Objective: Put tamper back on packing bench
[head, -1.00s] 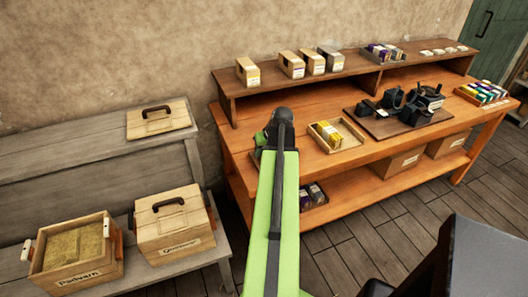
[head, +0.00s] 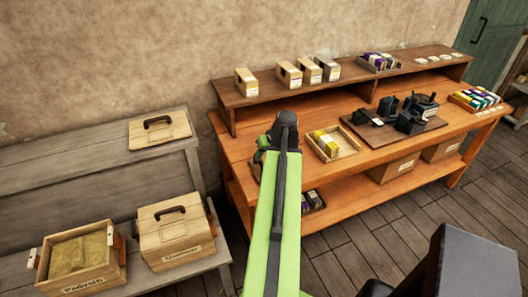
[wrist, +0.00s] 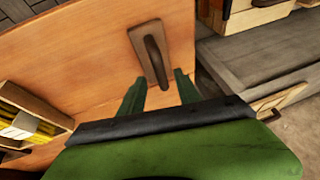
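The tamper (wrist: 150,58), a flat wooden block with a dark bar handle, lies on the orange packing bench (wrist: 80,60) near its edge in the wrist view. My gripper (wrist: 160,86) is open, with its two green fingers pointing at the tamper. The handle's near end is close to the gap between the fingertips, and nothing is held. I cannot tell whether the fingers touch the tamper. In the head view my arm hides most of this spot at the left end of the bench (head: 236,146).
A tray of yellow packets (head: 328,143) stands right of my arm. Black press parts (head: 410,118) sit on a board further right. Boxes (head: 246,82) line the raised shelf. Grey wooden steps (head: 70,155) hold crates and a handled lid (head: 158,130) at left.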

